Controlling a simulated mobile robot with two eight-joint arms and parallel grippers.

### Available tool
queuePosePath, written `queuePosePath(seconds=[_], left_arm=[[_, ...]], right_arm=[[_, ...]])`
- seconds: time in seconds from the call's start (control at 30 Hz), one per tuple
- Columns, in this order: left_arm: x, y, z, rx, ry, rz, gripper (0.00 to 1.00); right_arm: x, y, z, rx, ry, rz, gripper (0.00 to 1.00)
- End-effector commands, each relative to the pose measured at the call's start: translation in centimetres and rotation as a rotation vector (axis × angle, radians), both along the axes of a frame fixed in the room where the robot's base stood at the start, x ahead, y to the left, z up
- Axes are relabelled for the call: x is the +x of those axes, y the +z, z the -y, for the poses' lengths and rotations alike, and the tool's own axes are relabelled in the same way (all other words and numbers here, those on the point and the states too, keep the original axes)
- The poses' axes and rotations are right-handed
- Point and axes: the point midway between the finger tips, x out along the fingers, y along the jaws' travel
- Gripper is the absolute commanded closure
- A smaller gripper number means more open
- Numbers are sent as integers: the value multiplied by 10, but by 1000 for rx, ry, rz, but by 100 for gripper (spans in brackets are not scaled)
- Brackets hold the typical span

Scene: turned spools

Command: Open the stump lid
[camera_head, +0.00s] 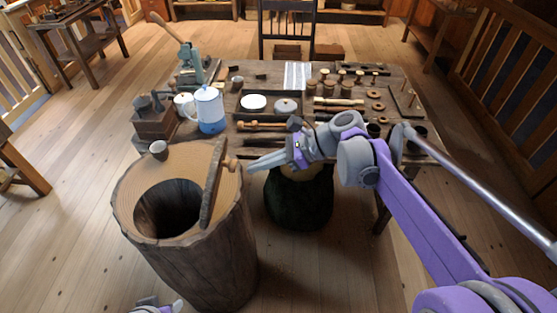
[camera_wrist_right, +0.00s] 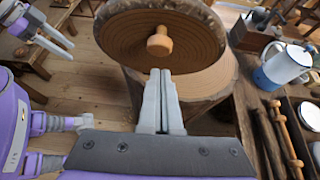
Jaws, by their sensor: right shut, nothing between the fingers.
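The tree stump (camera_head: 205,265) stands at the lower left, with a dark round opening in its top. Its round, bark-edged lid (camera_head: 213,190) stands up on edge at the right side of the opening. The lid's wooden knob (camera_head: 231,165) faces my right gripper (camera_head: 252,166). That gripper is shut and empty, its tips close to the knob. In the right wrist view the knob (camera_wrist_right: 160,42) shows just beyond the shut fingertips (camera_wrist_right: 160,75); I cannot tell whether they touch. My left gripper (camera_wrist_right: 58,40) shows at the upper left there, its fingers apart and empty.
Behind is a workbench (camera_head: 275,85) with a blue-and-white jug (camera_head: 209,110), a press (camera_head: 190,70), trays and several turned pieces. A dark rounded seat (camera_head: 300,200) stands under my right arm. Floor left of the stump is clear.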

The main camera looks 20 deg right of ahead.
Motion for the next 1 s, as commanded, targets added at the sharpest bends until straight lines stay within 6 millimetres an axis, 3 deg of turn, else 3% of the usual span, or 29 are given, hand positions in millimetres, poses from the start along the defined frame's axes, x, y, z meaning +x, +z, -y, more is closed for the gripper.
queuePosePath(seconds=[0.2, 0.6, 0.8, 1.0], left_arm=[[1, 4, 0, 0, 0, 2, 50], [1, 6, 0, 0, 0, 2, 50], [7, 29, 0, 0, 0, 14, 50], [8, 30, 0, 0, 0, 14, 50]], right_arm=[[5, 6, -17, 0, 0, 1, 100], [6, 8, -20, -7, 1, -3, 100], [15, 27, -45, -101, 6, -32, 100], [21, 30, -60, -103, 1, -36, 100]])
